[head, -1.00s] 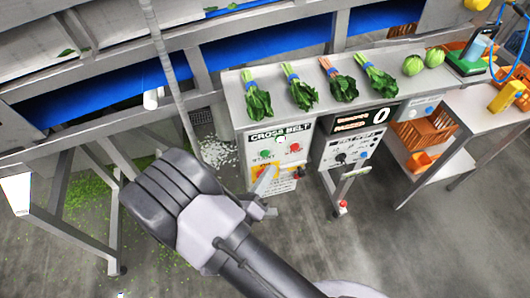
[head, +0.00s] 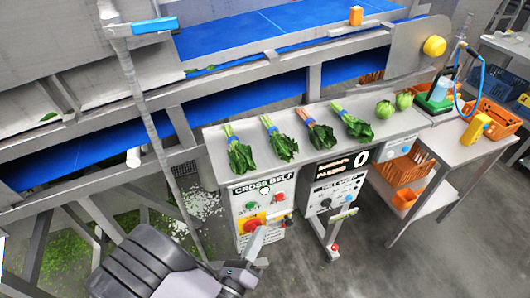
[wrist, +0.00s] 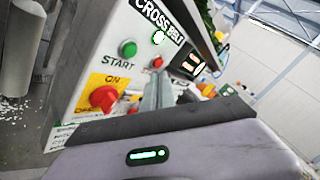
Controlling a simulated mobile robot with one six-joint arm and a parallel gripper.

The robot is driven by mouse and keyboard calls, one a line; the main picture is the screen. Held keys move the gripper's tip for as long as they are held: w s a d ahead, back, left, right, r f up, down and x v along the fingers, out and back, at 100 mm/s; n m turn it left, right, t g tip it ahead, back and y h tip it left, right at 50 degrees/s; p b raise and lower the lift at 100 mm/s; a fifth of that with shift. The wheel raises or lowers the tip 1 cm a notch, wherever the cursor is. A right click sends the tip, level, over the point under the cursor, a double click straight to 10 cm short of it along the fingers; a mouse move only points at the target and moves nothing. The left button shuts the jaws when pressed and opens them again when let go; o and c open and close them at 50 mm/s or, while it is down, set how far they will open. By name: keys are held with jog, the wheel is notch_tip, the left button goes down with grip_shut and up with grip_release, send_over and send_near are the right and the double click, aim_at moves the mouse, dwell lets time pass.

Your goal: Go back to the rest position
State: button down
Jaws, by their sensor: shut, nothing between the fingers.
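My gripper (head: 262,240) is in front of the cross belt control box (head: 238,205), at the lower middle of the head view. Its fingers are shut with nothing between them. In the wrist view the fingers (wrist: 157,92) point at the box, to the right of the red rotary knob (wrist: 103,98) on its yellow ON/OFF plate. The green START button (wrist: 128,48) and a red button (wrist: 157,62) sit above. I cannot tell whether the fingertips touch the box.
Several bunches of greens (head: 282,147) and two round green heads (head: 384,109) lie on the steel shelf (head: 217,142). A second panel with a lever (head: 345,214) stands to the right. Blue conveyors (head: 245,30) run behind. Open grey floor lies at lower right.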

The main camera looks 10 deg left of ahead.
jog(key=w+d+r+m+g+h, duration=0.2)
jog(key=d+r+m+g+h, duration=0.6)
jog(key=d+m, duration=0.4)
jog(key=s+d+r+m+g+y, duration=0.1)
jog(key=s+d+r+m+g, duration=0.1)
jog(key=s+d+m+g, duration=0.35)
jog(key=s+d+r+m+g, duration=0.2)
jog(key=d+r+m+g, duration=0.15)
jog(key=d+m, duration=0.35)
jog(key=s+a+r+m+g+y, duration=0.1)
jog(key=s+m+y, duration=0.6)
jog(key=m, duration=0.6)
jog(key=w+a+r+m+t+y, duration=0.2)
jog(key=a+r+m+t+y, duration=0.2)
jog(key=r+m, duration=0.4)
jog(key=m+t+y, duration=0.1)
jog(key=m+y, duration=0.1)
jog(key=shift+w+a+t+y, duration=0.15)
jog(key=shift+w+t+y, duration=0.05)
jog(key=shift+t+y, duration=0.1)
